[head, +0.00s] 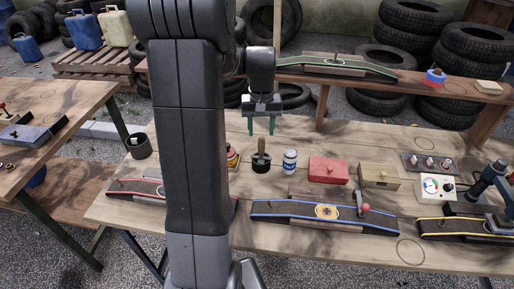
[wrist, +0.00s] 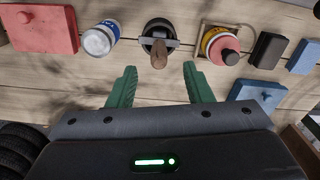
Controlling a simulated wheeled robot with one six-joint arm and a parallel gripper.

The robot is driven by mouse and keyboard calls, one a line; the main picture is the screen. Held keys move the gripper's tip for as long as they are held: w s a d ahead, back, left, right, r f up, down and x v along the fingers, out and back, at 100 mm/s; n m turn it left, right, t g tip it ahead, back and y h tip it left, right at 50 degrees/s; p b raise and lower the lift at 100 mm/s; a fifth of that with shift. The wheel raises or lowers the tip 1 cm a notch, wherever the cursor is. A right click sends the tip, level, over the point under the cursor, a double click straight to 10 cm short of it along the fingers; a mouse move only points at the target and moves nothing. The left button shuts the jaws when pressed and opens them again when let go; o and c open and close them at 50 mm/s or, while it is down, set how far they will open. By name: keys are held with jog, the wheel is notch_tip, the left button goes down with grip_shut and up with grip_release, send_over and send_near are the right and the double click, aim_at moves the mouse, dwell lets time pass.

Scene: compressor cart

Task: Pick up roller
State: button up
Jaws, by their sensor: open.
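What looks like the roller, a tool with a brown wooden handle (head: 261,146), stands upright in a black cup (head: 261,164) on the wooden table. In the wrist view the handle (wrist: 158,54) points toward the camera, with a grey metal part and the dark round cup behind it. The roller's lower end is hidden in the cup. My gripper (head: 261,128) is open and empty above the handle, its green fingers pointing down. In the wrist view the gripper (wrist: 159,72) has one finger on each side of the handle's line, apart from it.
A white and blue can (head: 290,161) stands close to the right of the cup. A red and yellow container (head: 232,157) stands to the left, partly behind my arm. A red box (head: 328,170) and a wooden box (head: 379,176) are farther right. A blue-edged ramp (head: 310,213) lies in front.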

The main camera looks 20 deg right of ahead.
aim_at(261, 150)
notch_tip(261, 150, down, 10)
jog(key=shift+r, duration=0.15)
dwell(0.3)
jog(key=shift+d, duration=0.1)
grip_shut()
